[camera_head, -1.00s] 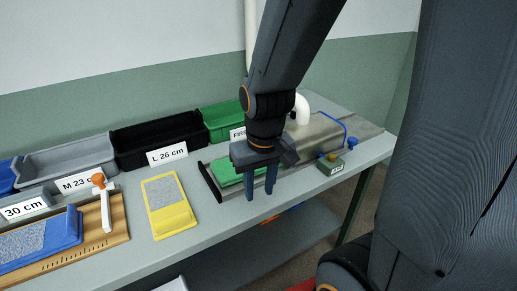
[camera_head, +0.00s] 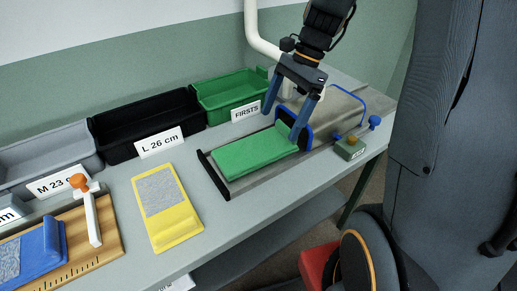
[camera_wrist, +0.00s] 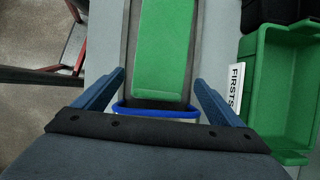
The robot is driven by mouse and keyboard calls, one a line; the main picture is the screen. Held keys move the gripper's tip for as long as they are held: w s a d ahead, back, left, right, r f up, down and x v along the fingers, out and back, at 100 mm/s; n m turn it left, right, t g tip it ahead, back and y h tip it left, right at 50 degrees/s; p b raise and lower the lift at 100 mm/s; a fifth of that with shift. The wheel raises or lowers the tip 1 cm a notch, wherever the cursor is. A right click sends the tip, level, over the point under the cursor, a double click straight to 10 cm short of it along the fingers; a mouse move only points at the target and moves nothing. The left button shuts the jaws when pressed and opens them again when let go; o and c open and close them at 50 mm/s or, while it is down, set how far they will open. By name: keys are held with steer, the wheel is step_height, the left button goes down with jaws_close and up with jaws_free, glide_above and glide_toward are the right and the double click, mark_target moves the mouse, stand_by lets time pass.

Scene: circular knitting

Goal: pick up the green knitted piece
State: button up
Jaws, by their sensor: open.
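The green knitted piece (camera_head: 256,155) lies flat and lengthwise on a grey metal tray-like stand on the bench. In the wrist view the green piece (camera_wrist: 164,45) runs up from the middle to the top edge. My gripper (camera_head: 291,129) is open and empty at the right end of the piece, by a blue upright frame (camera_head: 284,118). In the wrist view its two blue fingers stand apart on either side of the stand, and my gripper (camera_wrist: 160,78) straddles the line of the piece. Whether the fingers touch anything, I cannot tell.
Behind stand a green bin (camera_head: 230,98) labelled FIRSTS, a black bin (camera_head: 150,125) labelled L 26 cm and a grey bin (camera_head: 45,160). A yellow board (camera_head: 178,232) with a grey swatch lies left of the stand. A small green box (camera_head: 350,149) sits at the right.

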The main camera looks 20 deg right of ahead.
mark_target(270, 142)
steer(key=p+x, duration=0.1)
steer(key=x, duration=0.5)
steer(key=shift+a+f+p, duration=0.2)
steer(key=shift+f+p, duration=0.15)
steer(key=shift+c, duration=0.2)
steer(key=c, duration=0.8)
steer(key=shift+r, duration=0.1)
